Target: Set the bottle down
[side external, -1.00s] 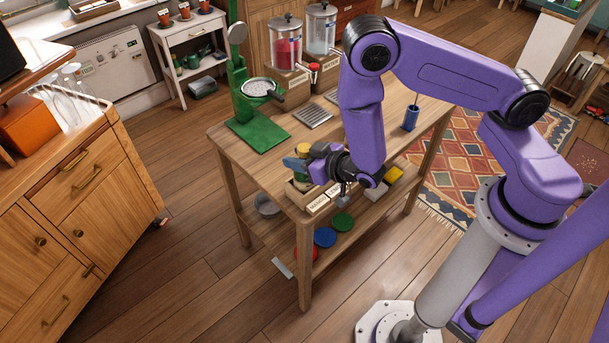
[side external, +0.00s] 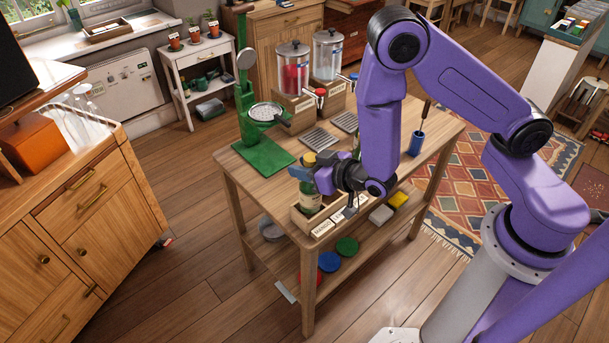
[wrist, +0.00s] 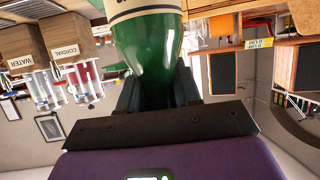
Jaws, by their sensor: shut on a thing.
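The green bottle (side external: 310,199) has a pale label and a yellowish top. It is roughly upright at the left end of the wooden crate (side external: 322,230) on the table. My gripper (side external: 314,177) is shut on its upper part, from the side. In the wrist view the green glass of the bottle (wrist: 148,50) fills the space between my gripper's fingers (wrist: 158,95), with the cream label at the top edge. The bottle's foot is at the crate in the picture; I cannot tell whether it touches the crate floor.
A green press (side external: 262,135) stands at the table's back left. Two drink dispensers (side external: 294,67) stand behind the drip trays (side external: 321,139). A blue holder (side external: 416,143) is at the right. The table front has small labels, and coloured discs (side external: 328,262) lie on the shelf below.

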